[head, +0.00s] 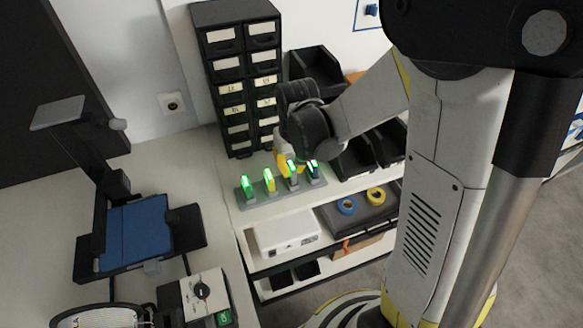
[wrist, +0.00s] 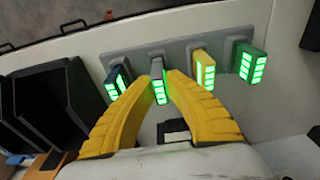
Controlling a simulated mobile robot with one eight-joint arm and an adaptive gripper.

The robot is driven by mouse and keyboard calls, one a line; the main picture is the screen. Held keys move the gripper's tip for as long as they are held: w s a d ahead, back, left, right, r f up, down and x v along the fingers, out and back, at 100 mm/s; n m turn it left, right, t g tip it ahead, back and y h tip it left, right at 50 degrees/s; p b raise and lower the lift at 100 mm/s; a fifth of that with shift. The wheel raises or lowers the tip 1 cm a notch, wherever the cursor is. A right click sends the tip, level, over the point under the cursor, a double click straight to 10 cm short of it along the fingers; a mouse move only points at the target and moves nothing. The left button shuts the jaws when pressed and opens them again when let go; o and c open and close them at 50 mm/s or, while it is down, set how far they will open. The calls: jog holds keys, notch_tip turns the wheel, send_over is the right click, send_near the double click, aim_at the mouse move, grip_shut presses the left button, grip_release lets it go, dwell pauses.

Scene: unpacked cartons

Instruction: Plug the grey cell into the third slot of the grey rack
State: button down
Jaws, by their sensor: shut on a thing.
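The grey rack (head: 262,199) lies on the white shelf top, with several cells standing in a row. My gripper (wrist: 161,80) is shut on the grey cell (wrist: 158,89), with a yellow finger on each side. The grey cell stands upright at the rack (wrist: 182,52), third from the left in the head view, its lights green. It appears seated, though the fingers partly hide its base. A green cell (head: 248,186) and a yellow cell (head: 269,181) stand to its left in the head view. A dark blue cell (wrist: 116,83) stands on its other side.
A black drawer cabinet (head: 240,75) and open black bins (head: 313,70) stand behind the rack. A blue-topped device (head: 138,232) stands on the left table. Tape rings (head: 376,195) lie on a lower shelf. The shelf top left of the rack is clear.

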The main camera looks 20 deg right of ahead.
aim_at(294, 169)
jog(key=shift+f+b, duration=0.5)
jog(key=shift+f, duration=0.05)
dwell(0.4)
jog(key=c, duration=1.5)
grip_release()
jog(key=r, duration=0.4)
jog(key=s+r, duration=0.1)
jog(key=r, duration=0.7)
jog(key=shift+s, duration=0.25)
